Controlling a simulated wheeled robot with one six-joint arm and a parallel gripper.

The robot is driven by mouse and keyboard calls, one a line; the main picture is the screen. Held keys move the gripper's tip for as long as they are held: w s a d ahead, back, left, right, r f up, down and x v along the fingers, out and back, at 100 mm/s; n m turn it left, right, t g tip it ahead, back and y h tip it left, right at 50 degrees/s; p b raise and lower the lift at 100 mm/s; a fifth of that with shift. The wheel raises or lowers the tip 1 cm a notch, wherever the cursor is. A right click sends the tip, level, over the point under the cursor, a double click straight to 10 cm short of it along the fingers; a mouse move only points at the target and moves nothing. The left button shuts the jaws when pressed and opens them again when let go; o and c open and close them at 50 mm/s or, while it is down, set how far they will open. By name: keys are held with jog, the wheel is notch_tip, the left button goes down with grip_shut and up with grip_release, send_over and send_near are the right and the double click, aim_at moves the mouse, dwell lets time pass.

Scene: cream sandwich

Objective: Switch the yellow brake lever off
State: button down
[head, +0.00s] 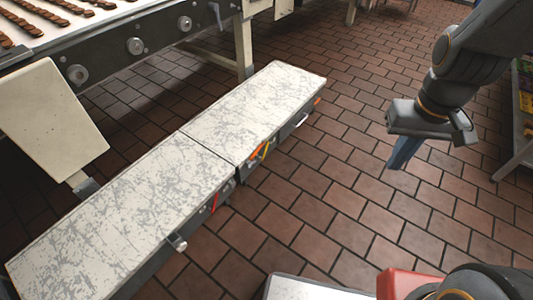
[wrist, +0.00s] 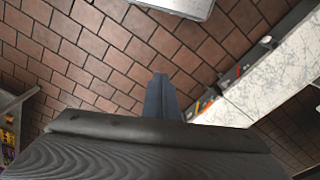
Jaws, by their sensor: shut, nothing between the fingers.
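The yellow brake lever (head: 266,150) is a small, slim bar on the right side of the long scratched white box (head: 285,90), near its middle joint. It sits close beside an orange lever (head: 256,152). Its on or off position is too small to tell. My gripper (head: 400,155) hangs in the air to the right of the box, well apart from the levers, with its blue-grey fingers pointing down. In the wrist view the fingers (wrist: 161,92) are together and empty.
A red lever (head: 214,201) and another orange one (head: 317,101) are on the same side of the box. A conveyor (head: 130,40) with brown biscuits stands behind. A shelf (head: 520,140) is at the right edge. The brick-red tiled floor (head: 330,170) between box and gripper is clear.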

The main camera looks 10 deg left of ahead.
jog(key=w+a+f+n+t+y+b, duration=0.1)
jog(key=w+a+f+n+t+b, duration=0.15)
jog(key=w+a+f+b, duration=0.45)
jog(key=w+a+f+n+t+b, duration=0.2)
jog(key=w+a+f+n+b, duration=0.15)
jog(key=w+f, duration=0.7)
jog(key=w+a+f+n+t+y+b, duration=0.1)
jog(key=w+a+f+n+t+b, duration=0.15)
jog(key=w+a+f+b, duration=0.5)
jog(key=w+a+f+n+t+y+b, duration=0.1)
jog(key=w+a+f+n+b, duration=0.2)
jog(key=f, duration=0.6)
jog(key=w+a+f+n+t+y+b, duration=0.1)
jog(key=w+a+f+n+t+b, duration=0.1)
jog(key=a+f+b, duration=0.5)
jog(key=w+a+f+n+t+y+b, duration=0.1)
jog(key=w+a+f+n+b, duration=0.3)
jog(key=a+f, duration=0.4)
notch_tip(320, 180, down, 4)
jog(key=shift+w+f+y+b, duration=0.2)
jog(key=shift+w+y+b, duration=0.35)
jog(key=shift+b, duration=0.2)
jog(key=b+x, duration=0.4)
jog(key=x, duration=0.6)
jog(key=shift+d+r+b, duration=0.15)
jog(key=shift+b, duration=0.15)
